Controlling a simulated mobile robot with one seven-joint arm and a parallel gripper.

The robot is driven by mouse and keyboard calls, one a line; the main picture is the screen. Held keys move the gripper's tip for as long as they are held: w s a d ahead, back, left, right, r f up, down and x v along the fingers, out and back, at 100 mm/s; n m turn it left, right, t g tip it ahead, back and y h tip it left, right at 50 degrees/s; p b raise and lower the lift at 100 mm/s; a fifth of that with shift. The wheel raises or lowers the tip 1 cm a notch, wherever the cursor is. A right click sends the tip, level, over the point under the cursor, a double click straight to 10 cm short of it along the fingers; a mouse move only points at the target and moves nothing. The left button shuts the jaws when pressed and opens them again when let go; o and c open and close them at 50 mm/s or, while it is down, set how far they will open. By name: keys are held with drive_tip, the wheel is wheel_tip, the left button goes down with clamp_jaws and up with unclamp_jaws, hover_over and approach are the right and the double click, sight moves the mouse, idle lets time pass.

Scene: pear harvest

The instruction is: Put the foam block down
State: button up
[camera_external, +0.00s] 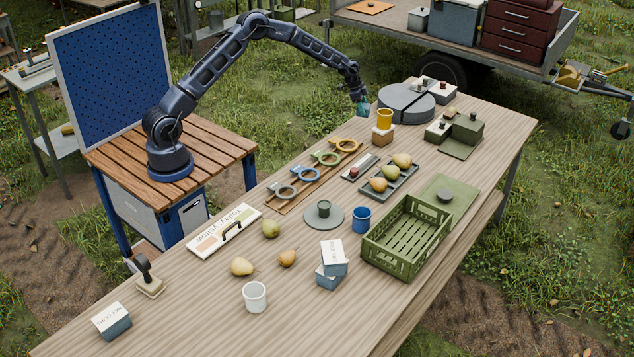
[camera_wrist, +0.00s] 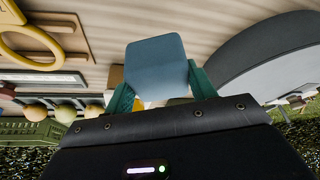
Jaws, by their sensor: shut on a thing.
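The foam block (camera_wrist: 157,66) is a blue-grey, square-faced block between the green fingers of my gripper in the wrist view. My gripper (camera_external: 361,105) is shut on it. In the outside view, my gripper is at the far long edge of the wooden table, just left of the dark grey round stand (camera_external: 405,108). The block is hard to make out there, and I cannot tell whether its underside touches the table. The grey stand also shows at the right of the wrist view (camera_wrist: 275,75).
A yellow cup (camera_external: 384,118) sits on an orange-and-white block (camera_external: 382,135) near my gripper. The ring rack (camera_external: 320,172) lies to the left. A pear tray (camera_external: 403,183), green crate (camera_external: 378,252) and blue cup (camera_external: 361,220) stand nearer. Bare tabletop (camera_external: 190,300) shows at front left.

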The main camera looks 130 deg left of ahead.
drive_tip(key=shift+f, duration=3.8)
drive_tip(key=shift+f, duration=0.15)
drive_tip(key=o, duration=1)
drive_tip(key=v, duration=1.2)
